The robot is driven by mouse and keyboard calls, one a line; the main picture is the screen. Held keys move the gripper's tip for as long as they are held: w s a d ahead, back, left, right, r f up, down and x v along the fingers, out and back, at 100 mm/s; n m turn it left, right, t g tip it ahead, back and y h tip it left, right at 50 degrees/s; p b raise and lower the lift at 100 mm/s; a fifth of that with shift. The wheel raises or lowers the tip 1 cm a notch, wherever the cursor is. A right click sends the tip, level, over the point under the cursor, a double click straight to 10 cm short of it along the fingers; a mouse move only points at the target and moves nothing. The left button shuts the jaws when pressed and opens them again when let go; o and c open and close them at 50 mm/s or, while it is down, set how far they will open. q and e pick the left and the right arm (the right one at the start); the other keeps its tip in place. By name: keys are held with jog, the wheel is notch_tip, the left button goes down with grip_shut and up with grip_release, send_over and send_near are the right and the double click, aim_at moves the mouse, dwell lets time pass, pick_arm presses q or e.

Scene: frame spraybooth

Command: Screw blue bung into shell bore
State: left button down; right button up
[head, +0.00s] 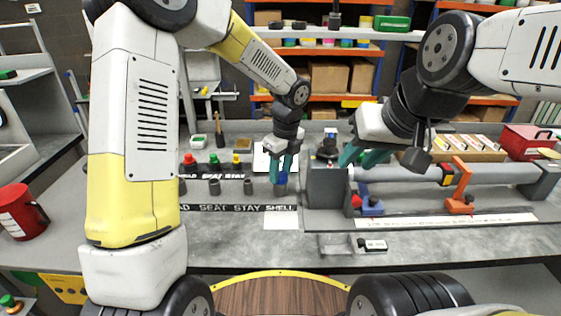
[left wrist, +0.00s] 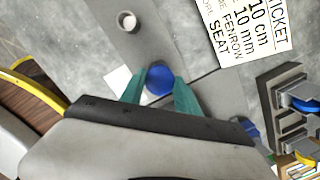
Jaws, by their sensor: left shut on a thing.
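My left gripper (head: 281,172) points down and is shut on the blue bung (head: 281,180), just behind the SHELL label. In the left wrist view the bung's round blue top (left wrist: 160,80) sits between the two teal fingers. A small dark piece shows below it, in line with several grey bored cylinders (head: 214,187). I cannot tell whether the bung is in a bore; the fingers and bung hide it. My right gripper (head: 362,158) is empty, its teal fingers apart, near the left end of the grey tube fixture.
Red, green and yellow bungs (head: 213,160) stand behind the cylinders. A white ticket (left wrist: 243,30) lies behind the left gripper. The tube fixture (head: 430,172) with orange and blue clamps fills the right side. A red mug (head: 20,212) stands far left. The front bench is mostly clear.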

pick_arm(q)
jog(key=m, duration=0.4)
jog(key=shift+m, duration=0.3)
jog(key=m+h, duration=0.1)
jog(key=m, duration=0.3)
jog(key=shift+m, duration=0.3)
jog(key=c, duration=1.1)
grip_release()
jog(key=shift+s, duration=0.1)
